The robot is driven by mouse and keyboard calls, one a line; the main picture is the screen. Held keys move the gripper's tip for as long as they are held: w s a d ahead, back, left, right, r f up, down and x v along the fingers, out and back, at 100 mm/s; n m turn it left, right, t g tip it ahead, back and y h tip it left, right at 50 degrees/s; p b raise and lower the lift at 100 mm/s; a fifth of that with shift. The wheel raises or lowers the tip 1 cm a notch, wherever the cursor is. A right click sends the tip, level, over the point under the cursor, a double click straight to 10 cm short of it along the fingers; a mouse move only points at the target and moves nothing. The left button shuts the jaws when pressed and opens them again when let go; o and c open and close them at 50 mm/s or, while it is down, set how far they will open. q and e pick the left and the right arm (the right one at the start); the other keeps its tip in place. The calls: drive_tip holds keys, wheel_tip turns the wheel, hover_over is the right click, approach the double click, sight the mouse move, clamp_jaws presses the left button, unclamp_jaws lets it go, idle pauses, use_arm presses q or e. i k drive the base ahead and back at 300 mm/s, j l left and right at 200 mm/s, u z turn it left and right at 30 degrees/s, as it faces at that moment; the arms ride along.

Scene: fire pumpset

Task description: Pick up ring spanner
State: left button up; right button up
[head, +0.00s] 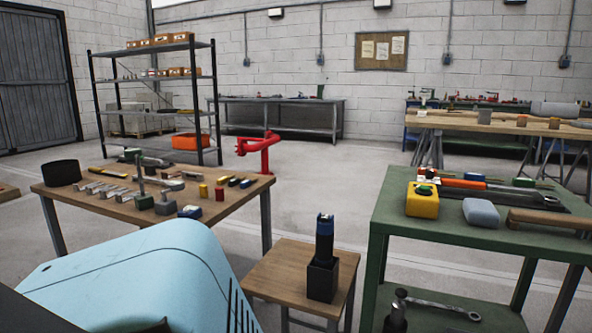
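A spanner with a ring-shaped end (445,307) lies on the lower shelf of the green table at the bottom right. Its ring end points right, and its left end is close to a dark upright object (397,312). Several metal spanner-like tools (105,188) also lie in a row on the wooden table at left; they are too small to tell if any has a ring end. Neither of my grippers is in view.
The green table (395,222) carries a yellow box (423,200), a grey block (481,214) and other tools. A small wooden stand (272,284) holds a black and blue upright tool (324,245). The wooden table (100,204) is at left. Open floor (320,185) lies between them.

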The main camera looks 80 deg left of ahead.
sight(134, 178)
drive_tip(key=u, duration=3.05)
